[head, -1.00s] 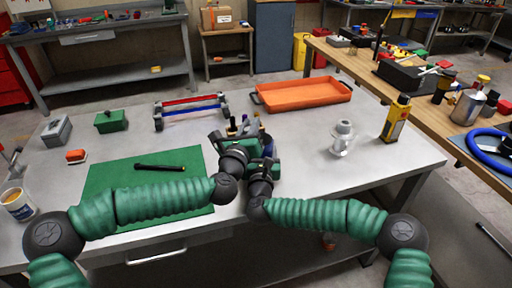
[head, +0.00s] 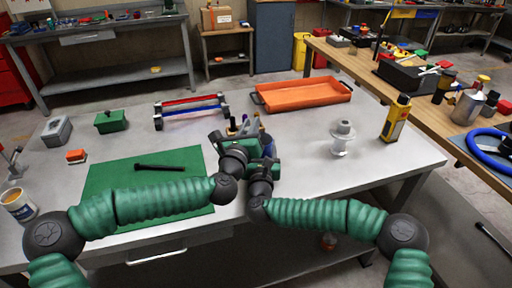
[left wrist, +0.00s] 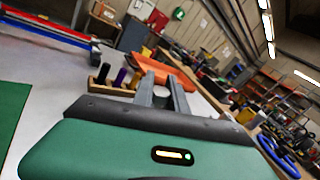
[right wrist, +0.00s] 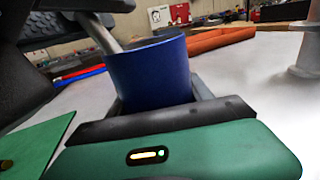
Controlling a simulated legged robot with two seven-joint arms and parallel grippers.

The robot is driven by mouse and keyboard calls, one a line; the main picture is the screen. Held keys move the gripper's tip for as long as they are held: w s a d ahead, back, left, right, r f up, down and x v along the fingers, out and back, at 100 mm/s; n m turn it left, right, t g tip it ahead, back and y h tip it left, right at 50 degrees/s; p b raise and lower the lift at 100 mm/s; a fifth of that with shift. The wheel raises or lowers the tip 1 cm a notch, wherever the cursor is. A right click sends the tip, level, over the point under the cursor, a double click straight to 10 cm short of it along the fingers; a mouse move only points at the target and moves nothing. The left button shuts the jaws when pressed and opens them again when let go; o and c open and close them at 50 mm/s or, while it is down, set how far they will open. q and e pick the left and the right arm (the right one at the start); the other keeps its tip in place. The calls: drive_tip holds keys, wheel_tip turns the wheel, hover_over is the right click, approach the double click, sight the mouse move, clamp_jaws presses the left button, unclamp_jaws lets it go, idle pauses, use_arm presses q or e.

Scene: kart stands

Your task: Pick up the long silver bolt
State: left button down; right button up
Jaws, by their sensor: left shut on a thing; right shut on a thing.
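A long dark rod with a wider left end (head: 160,167), bolt-like but not silver, lies on the green mat (head: 110,185). My left gripper (head: 242,130) and right gripper (head: 262,148) are close together past the mat's right edge. In the right wrist view, my right gripper (right wrist: 158,95) is shut on a blue cylinder (right wrist: 150,75). A silver rod (right wrist: 110,35) shows behind its rim; I cannot tell whether it is a bolt or a left finger. In the left wrist view, my left gripper's fingers (left wrist: 162,92) are close together; what they hold is unclear.
A small wooden rack (left wrist: 110,88) with upright handles is just beyond my grippers. An orange tray (head: 303,95), a red and blue frame (head: 190,110), a pale spool-like part (head: 342,138) and a yellow bottle (head: 396,118) stand around. The bench's right front is clear.

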use_arm(q)
wheel_tip(320, 180, up, 18)
idle(0.4)
use_arm(e)
drive_tip(key=o, duration=1.5)
drive_tip(key=shift+c, duration=0.2)
